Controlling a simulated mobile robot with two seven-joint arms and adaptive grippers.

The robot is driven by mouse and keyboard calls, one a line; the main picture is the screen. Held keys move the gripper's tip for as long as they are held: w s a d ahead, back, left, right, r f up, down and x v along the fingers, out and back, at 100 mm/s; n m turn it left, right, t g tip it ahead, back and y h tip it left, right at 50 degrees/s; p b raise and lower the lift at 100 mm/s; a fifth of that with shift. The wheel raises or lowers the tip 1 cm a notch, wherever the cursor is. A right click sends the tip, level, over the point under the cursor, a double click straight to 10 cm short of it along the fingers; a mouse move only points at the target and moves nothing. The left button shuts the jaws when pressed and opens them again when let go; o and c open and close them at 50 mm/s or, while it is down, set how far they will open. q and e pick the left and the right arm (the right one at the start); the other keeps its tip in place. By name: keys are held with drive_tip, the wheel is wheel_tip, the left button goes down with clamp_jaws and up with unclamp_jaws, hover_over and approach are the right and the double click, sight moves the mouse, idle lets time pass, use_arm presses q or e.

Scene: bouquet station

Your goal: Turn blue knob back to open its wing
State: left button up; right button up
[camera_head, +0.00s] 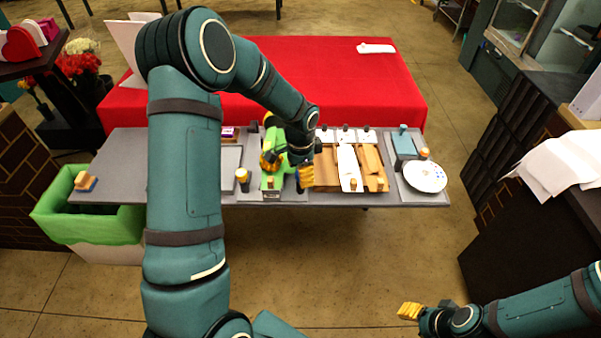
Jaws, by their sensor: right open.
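A small blue-teal knob (403,128) stands at the back edge of a blue-grey panel (405,146) at the right part of the grey table. The panel looks flat; I cannot tell whether it is the knob's wing. My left gripper (303,170) hangs low over the table beside a green fixture (272,175), to the left of the knob and apart from it. Its fingers are partly hidden, so its opening is unclear. My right gripper (411,311) has yellow fingertips and is open, well in front of the table and away from the knob.
A green-lined bin (70,222) stands at the left. A red-covered table (340,75) is behind. Floor in front is clear.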

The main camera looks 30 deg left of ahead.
use_arm(q)
wheel_tip(320, 180, up, 11)
drive_tip(key=shift+r, duration=0.2)
idle(0.6)
